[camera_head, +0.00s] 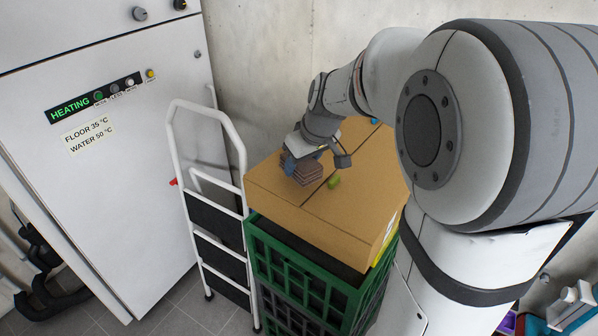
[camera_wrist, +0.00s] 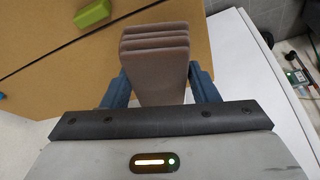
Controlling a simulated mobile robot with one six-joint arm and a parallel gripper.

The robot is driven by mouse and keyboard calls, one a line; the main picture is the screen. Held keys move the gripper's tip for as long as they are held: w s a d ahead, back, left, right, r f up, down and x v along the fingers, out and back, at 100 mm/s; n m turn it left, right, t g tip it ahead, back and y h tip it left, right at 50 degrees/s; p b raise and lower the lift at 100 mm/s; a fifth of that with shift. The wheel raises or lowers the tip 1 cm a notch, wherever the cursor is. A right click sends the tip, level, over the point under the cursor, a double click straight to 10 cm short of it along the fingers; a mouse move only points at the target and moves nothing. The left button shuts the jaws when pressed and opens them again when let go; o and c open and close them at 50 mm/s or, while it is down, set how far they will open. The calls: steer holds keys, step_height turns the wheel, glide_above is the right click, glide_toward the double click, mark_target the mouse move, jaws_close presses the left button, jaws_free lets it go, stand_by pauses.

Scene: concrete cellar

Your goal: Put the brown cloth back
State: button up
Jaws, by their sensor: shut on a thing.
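The brown cloth (camera_wrist: 156,62) is a folded stack of several layers. In the wrist view it stands between the two blue fingers of my gripper (camera_wrist: 158,88), which is shut on it. In the head view the cloth (camera_head: 306,173) shows beside my gripper (camera_head: 297,163), over the top of a cardboard box (camera_head: 277,203). I cannot tell whether the cloth touches the box top or is held just above it.
A small green block (camera_head: 333,182) lies on the box near the cloth; it also shows in the wrist view (camera_wrist: 93,13). A white step ladder (camera_head: 176,150) and a heating cabinet (camera_head: 120,180) stand left.

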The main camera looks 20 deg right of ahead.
steer(key=shift+s+f, duration=0.15)
steer(key=shift+f, duration=1.55)
steer(key=shift+f, duration=0.1)
steer(key=o, duration=1)
steer(key=shift+c, duration=0.2)
steer(key=v, duration=1.2)
steer(key=s+a+f+m+h, duration=0.1)
steer(key=s+f, duration=0.3)
steer(key=s, duration=0.4)
steer(key=s+a+f+m, duration=0.1)
steer(key=s+f+m, duration=0.2)
steer(key=s, duration=0.6)
steer(key=shift+a+f+g+h+b, duration=0.35)
steer(key=shift+f+g+h+b, duration=0.05)
steer(key=shift+f, duration=0.25)
